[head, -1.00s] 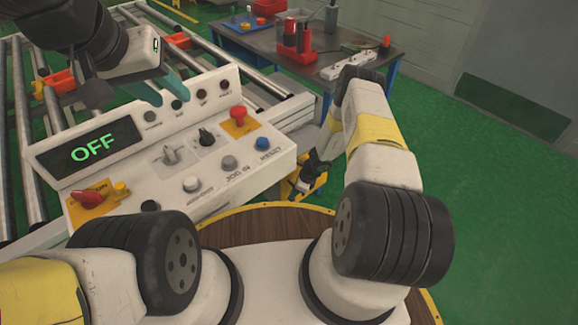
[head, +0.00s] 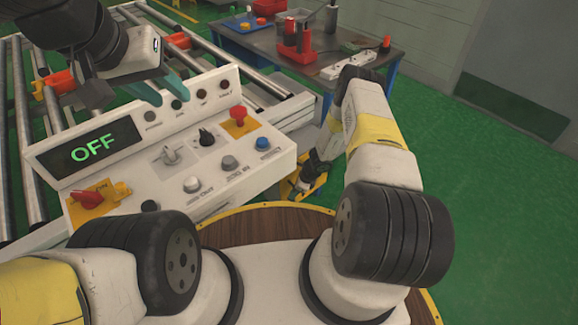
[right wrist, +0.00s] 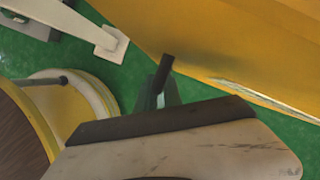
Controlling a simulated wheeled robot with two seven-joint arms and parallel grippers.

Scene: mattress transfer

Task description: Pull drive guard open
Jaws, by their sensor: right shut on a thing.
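The drive guard is a yellow panel filling the upper right of the right wrist view (right wrist: 240,45). A small part of the yellow guard shows beside the console in the head view (head: 318,187). A dark bar-like handle (right wrist: 164,70) stands in front of the panel. My right gripper (right wrist: 160,92) is shut on this handle; its greenish fingers are partly hidden behind my wrist. In the head view my right gripper (head: 303,186) is low beside the console, small and dark. My left gripper (head: 165,90) is open and empty above the console, its teal fingers apart.
A white control console (head: 215,160) with buttons and an "OFF" display (head: 93,149) stands ahead. Roller conveyor rails (head: 20,150) lie behind and left. A workbench (head: 345,75) with red tools is at the back. Green floor (head: 500,220) is clear at right.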

